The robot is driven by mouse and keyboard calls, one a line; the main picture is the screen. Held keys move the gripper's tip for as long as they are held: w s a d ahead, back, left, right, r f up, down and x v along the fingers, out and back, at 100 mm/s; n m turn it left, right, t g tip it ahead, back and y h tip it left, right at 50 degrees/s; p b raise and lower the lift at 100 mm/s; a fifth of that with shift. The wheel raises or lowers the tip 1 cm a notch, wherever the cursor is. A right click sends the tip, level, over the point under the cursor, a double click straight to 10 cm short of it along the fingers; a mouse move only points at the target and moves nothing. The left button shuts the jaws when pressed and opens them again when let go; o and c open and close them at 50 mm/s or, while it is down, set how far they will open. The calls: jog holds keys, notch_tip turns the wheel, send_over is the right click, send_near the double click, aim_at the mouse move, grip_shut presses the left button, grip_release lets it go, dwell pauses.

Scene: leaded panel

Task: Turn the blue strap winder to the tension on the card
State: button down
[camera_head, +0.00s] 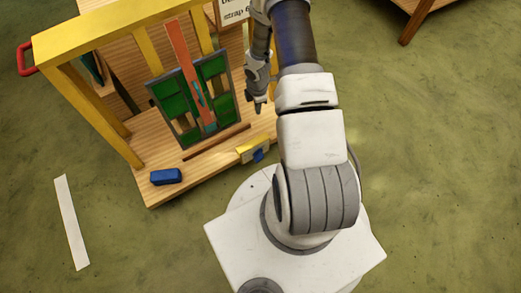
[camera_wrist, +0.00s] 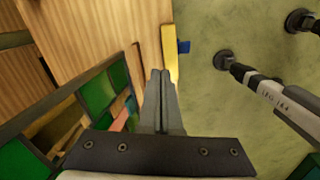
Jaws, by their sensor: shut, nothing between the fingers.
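A small blue part, which looks like the strap winder (camera_head: 259,155), sits on a yellow block (camera_head: 246,151) at the bench's front right edge. In the wrist view the blue part (camera_wrist: 184,47) sticks out from the right side of the yellow block (camera_wrist: 169,55). My gripper (camera_head: 257,108) is shut and empty, pointing down at the right of the leaded panel, behind and apart from the winder. Its fingers (camera_wrist: 160,74) cover part of the bench in the wrist view.
The green leaded panel (camera_head: 222,99) leans on the wooden bench (camera_head: 150,192), with an orange strap (camera_head: 180,50) across it. A blue block (camera_head: 165,176) lies at the front left. Yellow frame posts (camera_head: 97,120) stand at left. A white strip (camera_head: 71,222) lies on the floor.

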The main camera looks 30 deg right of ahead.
jog(key=s+a+f+n+y, duration=0.1)
jog(key=s+a+f, duration=0.15)
jog(key=f, duration=0.35)
jog(key=s+a+f+n+y, duration=0.1)
jog(key=s+f+n, duration=0.1)
jog(key=s+f, duration=0.3)
jog(key=b, duration=0.3)
send_over(261, 153)
jog(key=s+a, duration=0.1)
jog(key=a, duration=0.2)
jog(key=shift+g, duration=0.4)
jog(key=f, duration=1)
jog(key=shift+s+a, duration=0.1)
jog(key=shift+s, duration=0.1)
jog(key=d+f, duration=0.1)
jog(key=d+f+b, duration=0.1)
jog(key=shift+w+f, duration=0.1)
jog(key=shift+f, duration=0.2)
jog(key=shift+d+f+b, duration=0.2)
jog(key=shift+f+b, duration=0.05)
jog(key=shift+b, duration=0.05)
